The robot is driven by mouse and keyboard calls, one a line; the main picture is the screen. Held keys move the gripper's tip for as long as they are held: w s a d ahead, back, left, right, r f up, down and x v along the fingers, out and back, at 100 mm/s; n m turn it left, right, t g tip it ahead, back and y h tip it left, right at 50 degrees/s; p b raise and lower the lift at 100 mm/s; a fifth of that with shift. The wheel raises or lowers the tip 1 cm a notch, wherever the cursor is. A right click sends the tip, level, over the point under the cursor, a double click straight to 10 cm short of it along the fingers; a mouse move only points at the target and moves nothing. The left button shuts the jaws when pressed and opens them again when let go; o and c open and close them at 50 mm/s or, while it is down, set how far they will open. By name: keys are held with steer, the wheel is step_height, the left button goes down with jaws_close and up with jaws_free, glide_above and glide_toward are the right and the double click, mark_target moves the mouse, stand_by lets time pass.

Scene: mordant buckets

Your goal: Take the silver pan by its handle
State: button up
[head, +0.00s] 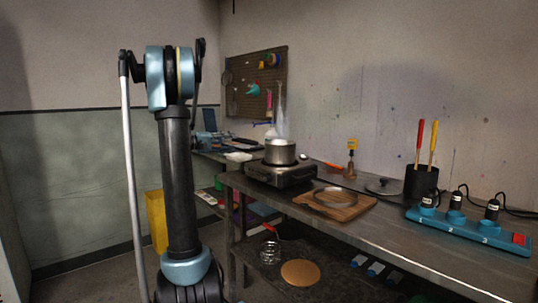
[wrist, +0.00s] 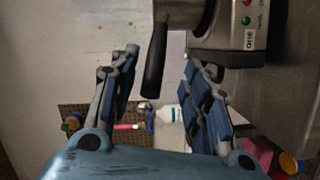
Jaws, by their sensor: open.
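The silver pan (head: 280,153) stands on a dark burner unit (head: 280,173) on the workbench, with steam above it. In the wrist view, part of the pan's silver side (wrist: 182,12) shows at the top edge. Its black handle (wrist: 155,62) points down the picture toward my gripper. My gripper (wrist: 163,60) is open, with one blue-padded finger on each side of the handle in the picture. The handle appears to touch neither finger. I cannot tell how deep it reaches between them. My gripper is not visible in the head view.
A wooden board (head: 362,208) with a silver ring-shaped item (head: 336,198) lies right of the burner. Farther right stand a black holder (head: 420,183) with screwdriver-like tools and a blue rack (head: 480,232). A pegboard (head: 262,84) hangs behind. A lower shelf holds a tan disc (head: 300,273).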

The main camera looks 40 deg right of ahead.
mark_target(242, 142)
steer(key=shift+s+x, duration=0.15)
steer(key=shift+x, duration=1.85)
steer(key=shift+s+x, duration=0.1)
steer(key=shift+x, duration=1.9)
steer(key=shift+a+r, duration=0.1)
steer(key=shift+r, duration=0.1)
jaws_close()
